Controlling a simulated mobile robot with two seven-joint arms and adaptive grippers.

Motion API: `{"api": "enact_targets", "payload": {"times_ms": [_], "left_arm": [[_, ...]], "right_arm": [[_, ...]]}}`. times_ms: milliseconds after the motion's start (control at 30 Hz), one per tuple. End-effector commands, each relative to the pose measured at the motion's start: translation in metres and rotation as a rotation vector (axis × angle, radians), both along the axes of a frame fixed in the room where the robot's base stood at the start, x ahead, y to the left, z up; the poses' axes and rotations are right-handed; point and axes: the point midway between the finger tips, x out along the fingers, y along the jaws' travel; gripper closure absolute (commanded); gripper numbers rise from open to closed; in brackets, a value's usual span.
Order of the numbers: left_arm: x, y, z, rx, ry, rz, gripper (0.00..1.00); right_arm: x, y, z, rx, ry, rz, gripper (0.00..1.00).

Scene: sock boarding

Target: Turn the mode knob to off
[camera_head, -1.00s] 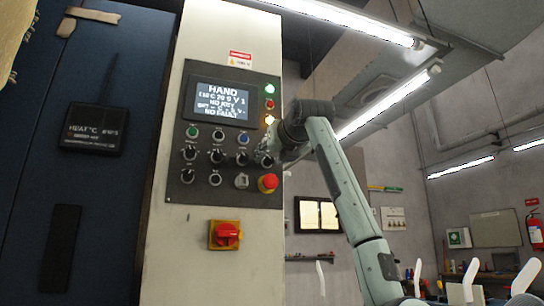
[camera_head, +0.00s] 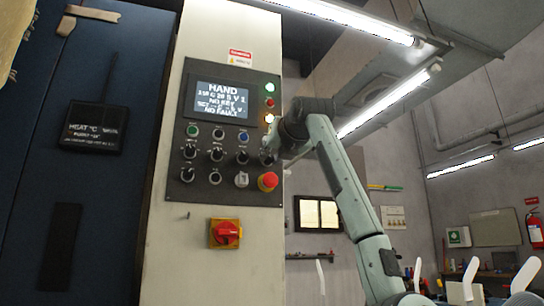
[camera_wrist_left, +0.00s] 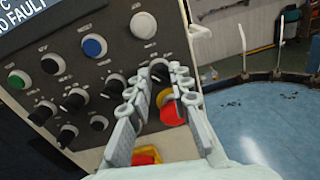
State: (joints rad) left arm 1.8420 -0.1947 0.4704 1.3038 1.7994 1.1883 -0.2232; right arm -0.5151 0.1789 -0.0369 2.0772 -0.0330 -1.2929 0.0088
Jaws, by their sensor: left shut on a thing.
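The control panel (camera_head: 175,180) stands upright on a pale cabinet, with rows of black knobs and coloured buttons under a screen (camera_head: 221,102) reading HAND. My left gripper (camera_wrist_left: 160,76) is shut on the black knob (camera_wrist_left: 158,68) at the right end of the upper knob row, its fingers on either side. In the head view my left gripper (camera_head: 267,156) is small and largely hides that knob. Labels are too small to read, so I cannot confirm it is the mode knob. My right gripper is not in view.
A red mushroom button (camera_head: 268,181) on a yellow ring sits just below my gripper, close to the fingers in the wrist view (camera_wrist_left: 173,112). A red switch on a yellow plate (camera_head: 224,233) is lower down.

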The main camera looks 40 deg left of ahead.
Motion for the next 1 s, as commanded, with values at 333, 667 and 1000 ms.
{"api": "enact_targets", "payload": {"times_ms": [333,667,1000], "left_arm": [[0.0,-0.001,0.0,0.128,0.252,-0.001,1.0],[0.001,-0.001,0.0,0.241,0.467,-0.001,1.0],[0.001,-0.001,0.0,0.301,0.58,-0.001,1.0]], "right_arm": [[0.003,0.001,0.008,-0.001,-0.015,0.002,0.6],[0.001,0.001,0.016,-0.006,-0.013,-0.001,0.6],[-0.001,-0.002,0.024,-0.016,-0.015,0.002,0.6]]}}
